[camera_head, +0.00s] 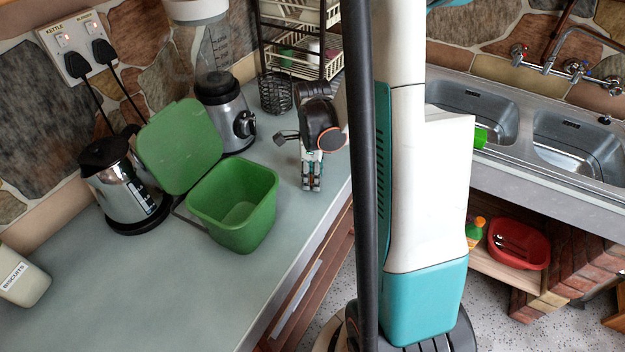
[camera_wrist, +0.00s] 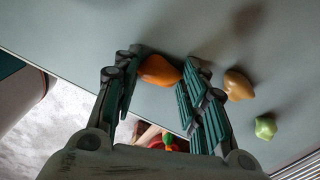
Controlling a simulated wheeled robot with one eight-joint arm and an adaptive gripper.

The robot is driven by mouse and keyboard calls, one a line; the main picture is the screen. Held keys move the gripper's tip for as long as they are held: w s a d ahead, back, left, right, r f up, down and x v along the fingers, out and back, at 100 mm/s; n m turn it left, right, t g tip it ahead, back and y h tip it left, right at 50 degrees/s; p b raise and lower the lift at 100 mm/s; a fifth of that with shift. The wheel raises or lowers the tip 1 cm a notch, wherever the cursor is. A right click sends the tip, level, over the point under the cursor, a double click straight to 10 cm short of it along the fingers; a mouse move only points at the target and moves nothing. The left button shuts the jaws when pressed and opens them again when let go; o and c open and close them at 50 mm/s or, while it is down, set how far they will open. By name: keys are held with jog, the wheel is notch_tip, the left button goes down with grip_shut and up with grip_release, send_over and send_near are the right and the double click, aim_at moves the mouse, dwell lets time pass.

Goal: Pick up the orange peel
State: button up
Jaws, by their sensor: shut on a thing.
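In the wrist view an orange piece (camera_wrist: 158,70), which looks like the orange peel, sits between the tips of my gripper's two fingers. My gripper (camera_wrist: 160,88) is shut on it, close over the grey worktop. In the head view my gripper (camera_head: 312,184) points down at the worktop near its right edge, to the right of the green bin. The peel cannot be made out in that view. Whether it still touches the worktop is unclear.
A tan-orange item (camera_wrist: 238,85) and a small green one (camera_wrist: 265,127) lie beside my gripper. An open green bin (camera_head: 234,205), a kettle (camera_head: 122,185), a blender (camera_head: 224,112) and a wire holder (camera_head: 275,94) stand on the worktop (camera_head: 130,290). Its front is clear.

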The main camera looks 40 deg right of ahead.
notch_tip(320, 180, up, 20)
jog(key=p, duration=0.6)
dwell(1.0)
